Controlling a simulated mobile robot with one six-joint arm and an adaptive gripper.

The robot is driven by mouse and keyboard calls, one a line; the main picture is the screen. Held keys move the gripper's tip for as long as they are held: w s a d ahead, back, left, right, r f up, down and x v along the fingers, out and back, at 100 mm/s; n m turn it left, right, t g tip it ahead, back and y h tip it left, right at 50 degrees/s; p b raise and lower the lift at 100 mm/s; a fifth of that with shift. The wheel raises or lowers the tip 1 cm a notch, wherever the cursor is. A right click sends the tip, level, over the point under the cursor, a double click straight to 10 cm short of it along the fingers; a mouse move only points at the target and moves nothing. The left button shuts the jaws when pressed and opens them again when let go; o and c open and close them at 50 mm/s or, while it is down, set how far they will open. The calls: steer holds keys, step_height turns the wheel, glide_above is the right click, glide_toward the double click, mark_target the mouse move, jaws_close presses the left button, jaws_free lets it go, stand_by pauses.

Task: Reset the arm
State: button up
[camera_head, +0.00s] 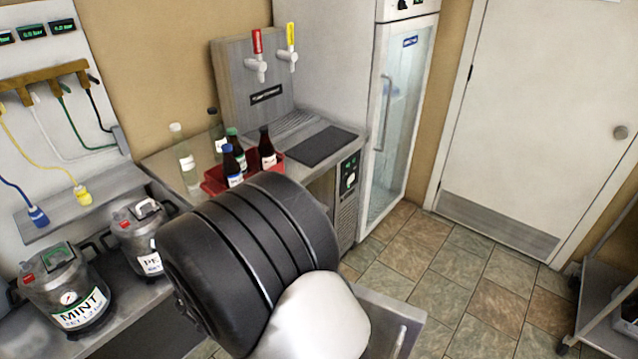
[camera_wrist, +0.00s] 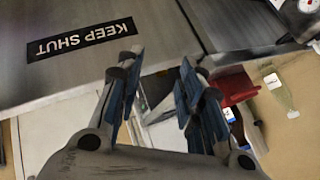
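My gripper (camera_wrist: 162,72) shows in the wrist view with its two blue-padded fingers apart and nothing seen held between them. It hangs in front of a grey surface with an upside-down KEEP SHUT label (camera_wrist: 82,38). In the head view my own black and white arm fills the lower middle, and the gripper itself cannot be made out there.
A red tray (camera_head: 215,181) with several bottles is on the counter behind my arm; the tray shows in the wrist view (camera_wrist: 232,86). A MINT keg (camera_head: 66,285) and a second keg (camera_head: 138,225) stand left. The tiled floor (camera_head: 450,262) is open at right.

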steer(key=s+d+r+n+y, duration=0.1)
steer(key=d+r+n+y, duration=0.15)
steer(key=r, duration=0.45)
steer(key=s+d+r+n+g+y, duration=0.1)
steer(key=d+r, duration=0.3)
steer(key=r, duration=0.3)
steer(key=s+d+r+n+y, duration=0.1)
steer(key=d+r+n, duration=0.1)
steer(key=d+r, duration=0.35)
steer(key=s+d+r+n+g+h, duration=0.2)
steer(key=s+d+h, duration=0.3)
steer(key=s+d, duration=1.6)
steer(key=shift+s+d+r+n+g, duration=0.2)
steer(key=shift+s+r+n+g, duration=0.25)
steer(key=shift+s, duration=0.6)
steer(key=shift+w+r, duration=0.1)
